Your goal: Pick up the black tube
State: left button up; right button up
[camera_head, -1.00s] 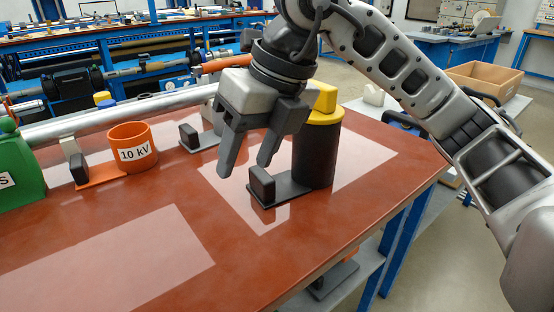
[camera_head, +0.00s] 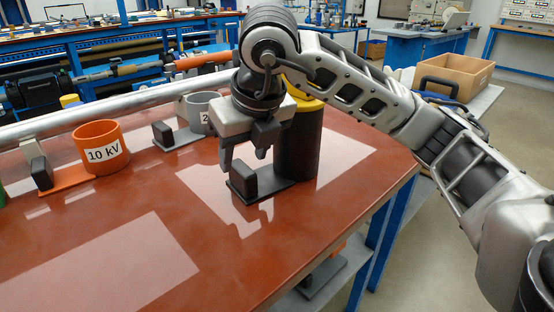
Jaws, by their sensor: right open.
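The black tube (camera_head: 304,140) stands upright on the red-brown table, with a yellow piece (camera_head: 303,103) at its top. A flat black base plate (camera_head: 270,191) runs left from its foot and carries a small upright black block (camera_head: 244,181). My right gripper (camera_head: 245,162) points down, open and empty, just left of the tube. Its two fingers show above and around the block's top; whether they touch it I cannot tell. The gripper and arm hide part of the tube's upper left and of the yellow piece. My left gripper is not in view.
An orange 10 kV cup (camera_head: 101,148) and a grey cup (camera_head: 200,112), each with a base plate and block, stand to the left. A long silver bar (camera_head: 110,108) runs behind them. The table's front left is clear. A cardboard box (camera_head: 452,77) sits beyond the table's right end.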

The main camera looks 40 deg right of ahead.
aim_at(242, 167)
jog(key=x, duration=0.4)
jog(key=shift+f, duration=0.35)
jog(key=shift+c, duration=0.3)
grip_shut()
jog(key=shift+r, duration=0.15)
